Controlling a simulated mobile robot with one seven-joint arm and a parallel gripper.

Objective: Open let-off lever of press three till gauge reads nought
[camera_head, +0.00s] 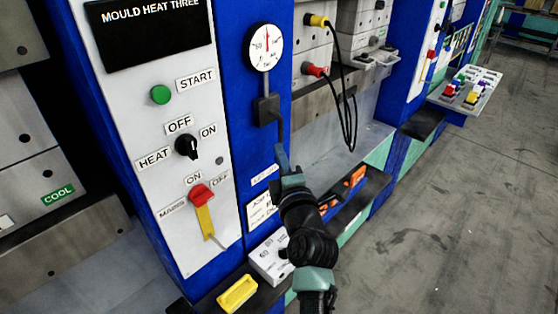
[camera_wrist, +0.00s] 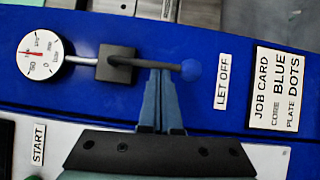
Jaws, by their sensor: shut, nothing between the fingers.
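The let-off lever is a thin dark rod (camera_wrist: 145,63) with a blue ball end (camera_wrist: 191,69). It comes out of a dark block (camera_wrist: 115,63) on the blue column. In the head view the rod (camera_head: 279,130) hangs down from its block (camera_head: 266,110), its lower end hidden by my gripper. The round white gauge (camera_head: 265,47) sits above the block, its needle pointing about straight up; it also shows in the wrist view (camera_wrist: 40,54). The exact reading is too small to tell. My gripper (camera_wrist: 161,76) is shut and empty, its fingertips at the rod beside the ball; contact is unclear.
The control panel (camera_head: 145,120) headed MOULD HEAT THREE stands left, with a green start button (camera_head: 160,95), black heat knob (camera_head: 187,147) and red-yellow mains handle (camera_head: 202,205). Black hoses (camera_head: 345,100) hang to the right. A yellow handle (camera_head: 238,293) sits below. Open floor lies right.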

